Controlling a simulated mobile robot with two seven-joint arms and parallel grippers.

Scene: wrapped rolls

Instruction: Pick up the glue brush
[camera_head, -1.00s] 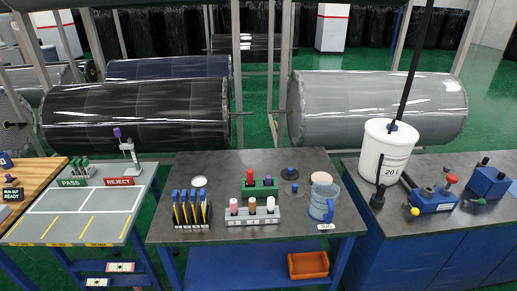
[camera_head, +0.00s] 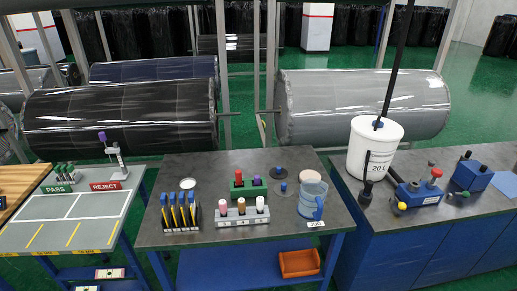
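No item is plainly marked as a glue brush. A white 20 L bucket (camera_head: 372,150) stands on the right bench, with a long black pole (camera_head: 398,65) rising from its lid. A dark upright tool with a thin shaft (camera_head: 366,182) stands against the bucket's front. On the middle table, a rack holds several upright yellow-and-black tools with blue tops (camera_head: 181,214). I cannot tell which of these is the brush. Neither of my grippers shows in the view.
The middle table (camera_head: 180,240) also bears a grey rack (camera_head: 240,218), a green block (camera_head: 248,189) and a blue jug (camera_head: 312,198). Blue devices (camera_head: 419,194) sit on the right bench. A PASS/REJECT board (camera_head: 70,220) is at left. Large wrapped rolls (camera_head: 120,115) lie behind.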

